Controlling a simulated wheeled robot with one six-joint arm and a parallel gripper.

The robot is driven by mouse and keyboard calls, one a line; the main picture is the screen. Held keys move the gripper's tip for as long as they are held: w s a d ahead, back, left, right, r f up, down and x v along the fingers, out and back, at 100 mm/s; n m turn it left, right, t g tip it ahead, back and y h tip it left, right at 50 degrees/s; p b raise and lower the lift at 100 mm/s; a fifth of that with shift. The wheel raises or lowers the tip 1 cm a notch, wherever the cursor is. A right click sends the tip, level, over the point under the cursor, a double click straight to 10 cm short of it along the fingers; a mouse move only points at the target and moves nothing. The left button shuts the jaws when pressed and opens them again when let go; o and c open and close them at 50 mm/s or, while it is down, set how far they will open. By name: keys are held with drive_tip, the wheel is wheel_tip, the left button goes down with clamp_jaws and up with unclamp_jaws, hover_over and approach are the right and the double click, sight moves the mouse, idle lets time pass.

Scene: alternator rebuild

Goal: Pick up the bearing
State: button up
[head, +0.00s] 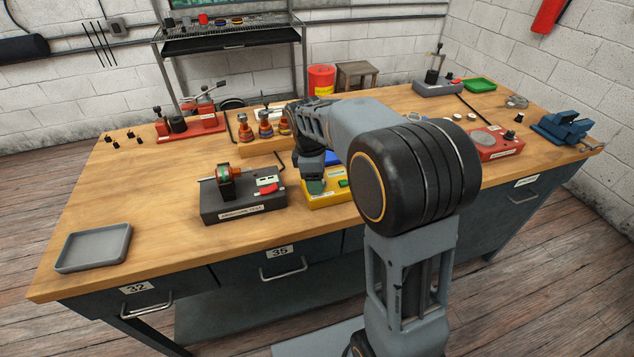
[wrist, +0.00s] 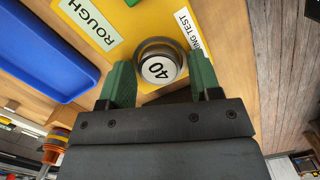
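The bearing (wrist: 159,66) is a dark metal ring with a white disc marked "40" in its middle. In the wrist view it sits on the yellow bearing test box (wrist: 150,24), beside a "ROUGH" label. My gripper (wrist: 161,74) is open, with one green finger on each side of the bearing; whether they touch it is unclear. In the head view my gripper (head: 312,176) is over the yellow box (head: 322,201), and I cannot make out the bearing there.
A blue tray (wrist: 40,48) lies beside the yellow box. A dark armature test unit (head: 243,203) stands to its left on the bench (head: 165,215). A wooden rack (head: 262,147) with several orange-banded parts is behind. A grey tray (head: 94,248) is at the front left.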

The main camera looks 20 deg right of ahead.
drive_tip(key=shift+f, duration=0.1)
clamp_jaws()
idle(0.4)
drive_tip(key=shift+r, duration=0.5)
wheel_tip(320, 180, up, 3)
drive_tip(key=shift+f, duration=0.2)
drive_tip(key=s+a+r, duration=0.6)
drive_tip(key=s+r, duration=0.3)
drive_tip(key=s, duration=0.3)
drive_tip(key=shift+s+a+r, duration=0.15)
drive_tip(key=shift+a+r, duration=0.15)
drive_tip(key=shift+a, duration=0.05)
drive_tip(key=shift+a, duration=0.1)
